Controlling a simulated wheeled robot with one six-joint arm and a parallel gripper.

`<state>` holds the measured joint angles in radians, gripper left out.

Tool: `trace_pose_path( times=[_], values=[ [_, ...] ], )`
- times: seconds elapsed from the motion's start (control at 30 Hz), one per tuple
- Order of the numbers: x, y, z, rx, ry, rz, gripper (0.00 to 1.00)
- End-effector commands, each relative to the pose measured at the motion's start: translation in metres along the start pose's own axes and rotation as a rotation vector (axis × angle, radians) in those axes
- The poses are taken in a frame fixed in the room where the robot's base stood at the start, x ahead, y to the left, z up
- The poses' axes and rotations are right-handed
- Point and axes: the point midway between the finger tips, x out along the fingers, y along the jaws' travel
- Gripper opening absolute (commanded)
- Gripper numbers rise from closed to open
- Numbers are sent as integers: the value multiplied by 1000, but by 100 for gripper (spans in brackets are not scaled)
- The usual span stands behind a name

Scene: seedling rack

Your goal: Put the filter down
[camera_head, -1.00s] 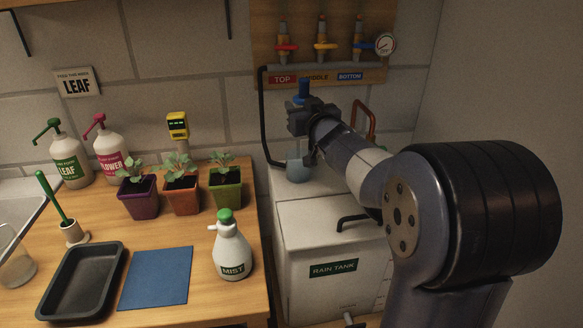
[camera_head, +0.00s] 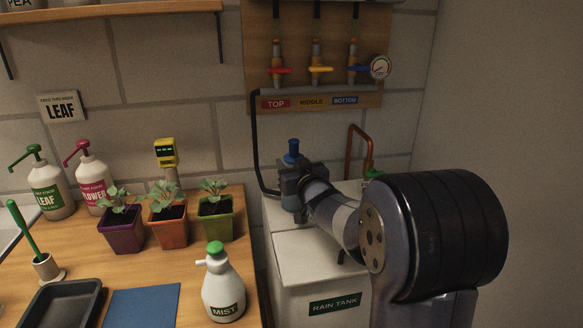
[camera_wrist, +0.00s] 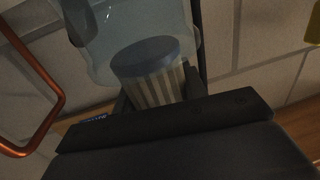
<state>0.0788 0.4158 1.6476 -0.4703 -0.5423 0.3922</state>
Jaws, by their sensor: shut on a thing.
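My gripper (camera_head: 294,182) is shut on the filter, above the top of the rain tank (camera_head: 318,252). The filter's dark blue top (camera_head: 293,150) sticks up over the jaws in the head view. In the wrist view its pale pleated body and grey-blue end cap (camera_wrist: 146,52) show between the fingers (camera_wrist: 158,95). A clear bluish bowl (camera_wrist: 105,45) lies at that end of the filter. In the head view the bowl (camera_head: 291,202) is partly hidden below the jaws. I cannot tell whether the filter's end is inside the bowl or just over it.
A black hose (camera_head: 256,150) runs down left of the filter, and a copper pipe (camera_head: 351,150) stands right of it. The bench at left holds potted seedlings (camera_head: 167,227), a mist bottle (camera_head: 222,287) and a blue mat (camera_head: 145,307). Valves are on the wall above.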

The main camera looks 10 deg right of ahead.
Motion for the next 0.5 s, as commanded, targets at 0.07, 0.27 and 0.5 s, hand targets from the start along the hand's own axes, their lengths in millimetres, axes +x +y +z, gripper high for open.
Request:
trace_pose_path(
  times=[0.07, 0.27, 0.5],
  values=[
    [0, 0, -1, 0, 1, 0, 18],
    [0, 0, 2, 0, 0, 0, 18],
    [0, 0, 10, 0, 0, 0, 18]
  ],
)
